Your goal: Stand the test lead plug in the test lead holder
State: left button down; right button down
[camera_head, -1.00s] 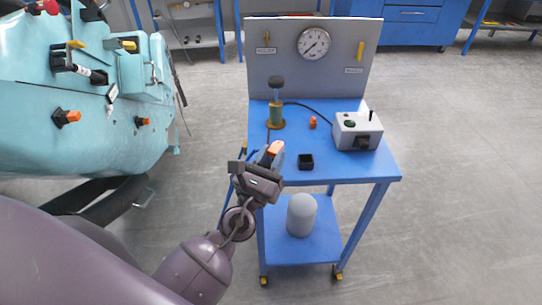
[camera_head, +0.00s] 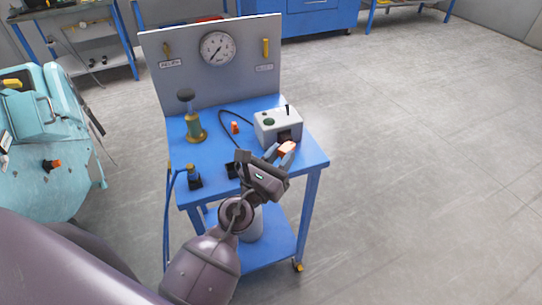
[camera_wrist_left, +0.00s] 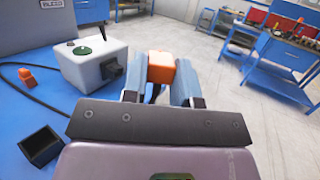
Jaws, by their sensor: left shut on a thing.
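My left gripper (camera_head: 279,151) is shut on an orange block-shaped plug (camera_head: 287,147), which I take as the test lead plug. In the left wrist view the plug (camera_wrist_left: 161,68) sits between the two grey-blue fingers (camera_wrist_left: 161,85), with a dark part below it. The gripper is above the table's right front part, in front of the grey box. A small open black square cup (camera_head: 232,170), probably the test lead holder, is left of the gripper; it also shows in the left wrist view (camera_wrist_left: 41,145) and looks empty. My right gripper is not in view.
A grey box (camera_head: 276,121) with a black socket stands on the blue table (camera_head: 213,152). A black cable, a small orange piece (camera_head: 235,127), a brass fitting (camera_head: 194,127) and a black block (camera_head: 194,181) with a blue hose are nearby. A gauge panel (camera_head: 180,68) stands behind.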

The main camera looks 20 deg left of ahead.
pick_arm(q)
jog(key=w+d+f+m+g+h+b, duration=0.1)
jog(key=d+f+m+g+h, duration=0.2)
jog(key=m+g, duration=0.5)
jog(key=w+d+f+m+g+h, duration=0.1)
jog(key=d+f+m+g+h, duration=0.15)
jog(key=m+g+h, duration=0.6)
jog(key=a+r+m+g+y, duration=0.2)
jog(key=a+y, duration=0.4)
jog(key=a, duration=0.4)
jog(key=a+r+m+g+y+b, duration=0.1)
jog(key=a+r+m+g+y, duration=0.2)
jog(key=a+m+y, duration=0.3)
jog(key=a+g+y, duration=0.1)
jog(key=a, duration=0.3)
jog(key=shift+a+r, duration=0.2)
jog(key=shift+r, duration=0.15)
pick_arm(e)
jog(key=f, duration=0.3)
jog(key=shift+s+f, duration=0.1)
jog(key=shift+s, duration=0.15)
